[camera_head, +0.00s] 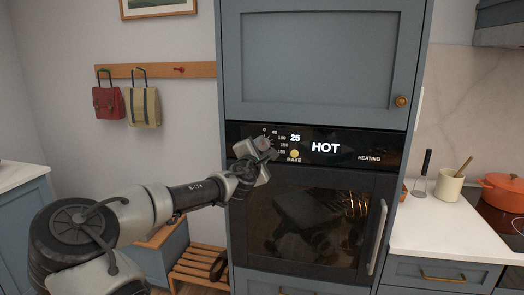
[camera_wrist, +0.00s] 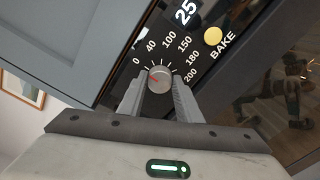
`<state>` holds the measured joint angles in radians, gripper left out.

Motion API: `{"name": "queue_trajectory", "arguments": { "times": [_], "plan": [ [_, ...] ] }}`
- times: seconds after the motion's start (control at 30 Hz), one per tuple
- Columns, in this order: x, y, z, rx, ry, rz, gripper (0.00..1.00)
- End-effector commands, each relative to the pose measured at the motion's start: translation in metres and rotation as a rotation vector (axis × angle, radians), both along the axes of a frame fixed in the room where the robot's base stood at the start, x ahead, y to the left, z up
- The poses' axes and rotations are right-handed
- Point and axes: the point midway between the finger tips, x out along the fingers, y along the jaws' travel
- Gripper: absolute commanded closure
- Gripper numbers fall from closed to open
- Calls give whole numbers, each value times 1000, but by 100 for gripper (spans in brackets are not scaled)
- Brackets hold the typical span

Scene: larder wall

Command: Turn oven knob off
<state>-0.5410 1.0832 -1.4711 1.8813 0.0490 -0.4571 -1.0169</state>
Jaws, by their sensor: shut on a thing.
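The oven knob (camera_wrist: 160,75) is round and grey with a small red mark on its left part; I cannot tell exactly which number it points at. A scale from 0 to 200 curves around it. My gripper (camera_wrist: 157,88) is shut on the knob, one finger on each side. In the head view my gripper (camera_head: 264,153) covers part of the knob (camera_head: 262,143) at the left of the oven panel (camera_head: 372,148). The panel shows 25, HOT and HEATING. A yellow BAKE button (camera_wrist: 213,36) sits beside the scale.
The oven door (camera_head: 310,225) is shut, with a vertical handle (camera_head: 377,238) at its right. A blue cabinet (camera_head: 315,60) is above. A counter (camera_head: 435,225) with a utensil pot (camera_head: 449,187) and orange pot (camera_head: 500,193) is right. A wooden rack (camera_head: 200,265) stands low left.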

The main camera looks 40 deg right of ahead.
Motion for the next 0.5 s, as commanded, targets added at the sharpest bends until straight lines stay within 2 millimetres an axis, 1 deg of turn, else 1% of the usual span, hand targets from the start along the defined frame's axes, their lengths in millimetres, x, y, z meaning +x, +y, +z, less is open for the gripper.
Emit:
{"name": "queue_trajectory", "arguments": {
  "times": [0.2, 0.5],
  "plan": [
    [0, 0, -2, -33, 41, -1, 91],
    [0, 0, -1, -41, 51, -1, 91]
  ]
}}
